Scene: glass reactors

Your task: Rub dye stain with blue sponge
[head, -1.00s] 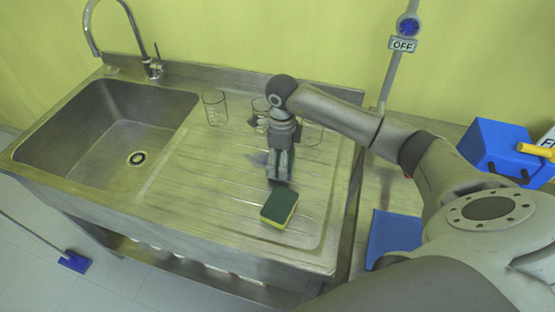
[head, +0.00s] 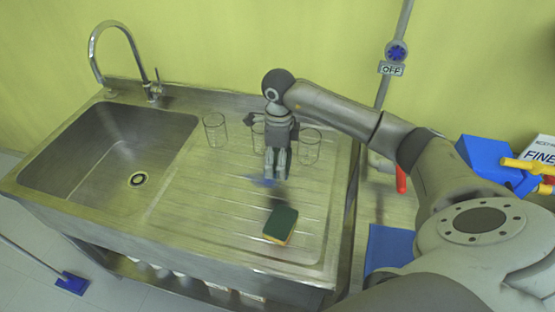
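A sponge (head: 281,225) with a dark green top and a yellow lower layer lies flat on the ribbed steel drainboard (head: 185,215); I see no blue on it. A small blue stain (head: 262,182) lies on the drainboard behind and left of the sponge, partly hidden by my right gripper. My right gripper (head: 276,178) points down beside the stain, behind the sponge and apart from it. Its two fingers look close together, but I cannot tell how far apart they are. I see nothing held in it. My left gripper is out of view.
Glass beakers stand behind the gripper, one at the left (head: 215,130), one at the right (head: 309,146) and one partly hidden (head: 258,137). The sink basin (head: 105,160) is at the left. Right of the drainboard are a blue mat (head: 388,247), a red handle (head: 400,180) and a blue box (head: 487,158).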

